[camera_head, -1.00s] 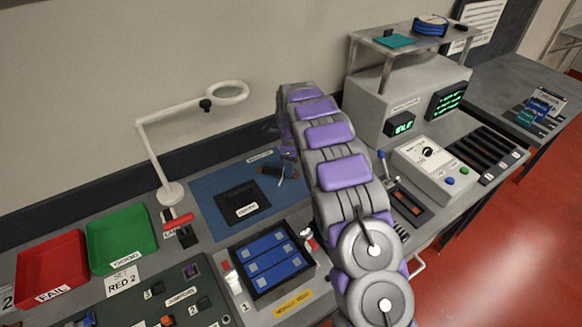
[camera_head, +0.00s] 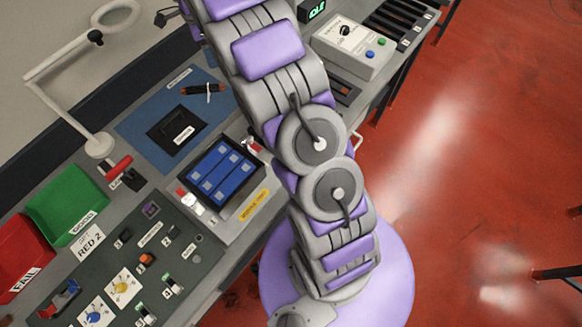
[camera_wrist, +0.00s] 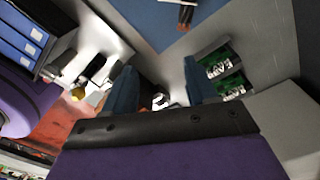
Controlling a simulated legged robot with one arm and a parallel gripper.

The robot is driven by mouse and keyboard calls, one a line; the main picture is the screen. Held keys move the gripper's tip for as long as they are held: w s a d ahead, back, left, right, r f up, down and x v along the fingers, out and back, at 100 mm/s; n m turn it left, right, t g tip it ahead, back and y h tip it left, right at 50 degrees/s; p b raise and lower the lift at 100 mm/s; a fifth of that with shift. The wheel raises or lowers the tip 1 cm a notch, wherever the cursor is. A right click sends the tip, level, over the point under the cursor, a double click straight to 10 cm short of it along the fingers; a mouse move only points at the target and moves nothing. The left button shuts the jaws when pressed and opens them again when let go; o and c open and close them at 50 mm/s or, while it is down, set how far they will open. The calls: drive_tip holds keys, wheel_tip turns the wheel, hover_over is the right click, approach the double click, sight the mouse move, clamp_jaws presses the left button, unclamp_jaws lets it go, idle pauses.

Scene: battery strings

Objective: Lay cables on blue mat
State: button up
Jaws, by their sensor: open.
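The blue mat (camera_head: 160,104) lies on the bench left of my arm in the head view. A dark cable bundle with orange ends (camera_head: 200,90) lies on its far right part. The mat (camera_wrist: 145,14) is also at the top of the wrist view, with the dark ends of the cables (camera_wrist: 186,14) on it. My gripper (camera_wrist: 160,92) shows two blue fingers spread apart with nothing held between them. It is away from the cables in that view. My gripper cannot be made out in the head view, where my arm runs out of the top.
A black labelled pad (camera_head: 170,132) lies on the mat. Green bay boards (camera_wrist: 222,64) stand by the right finger. A lamp (camera_head: 62,105), green tray (camera_head: 68,205) and red tray (camera_head: 22,255) are left. Open floor is right.

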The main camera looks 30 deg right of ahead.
drive_tip(key=s+r+n, duration=0.5)
drive_tip(key=s+r, duration=0.1)
drive_tip(key=s, duration=0.6)
drive_tip(key=s+a+n, duration=0.2)
drive_tip(key=s+n, duration=0.5)
drive_tip(key=s, duration=1)
drive_tip(key=s+a+n+g, duration=0.1)
drive_tip(key=s+n, duration=0.7)
drive_tip(key=s, duration=0.9)
drive_tip(key=shift+s+a+f, duration=0.25)
drive_tip(key=shift+a+f, duration=0.05)
drive_tip(key=shift+a, duration=0.15)
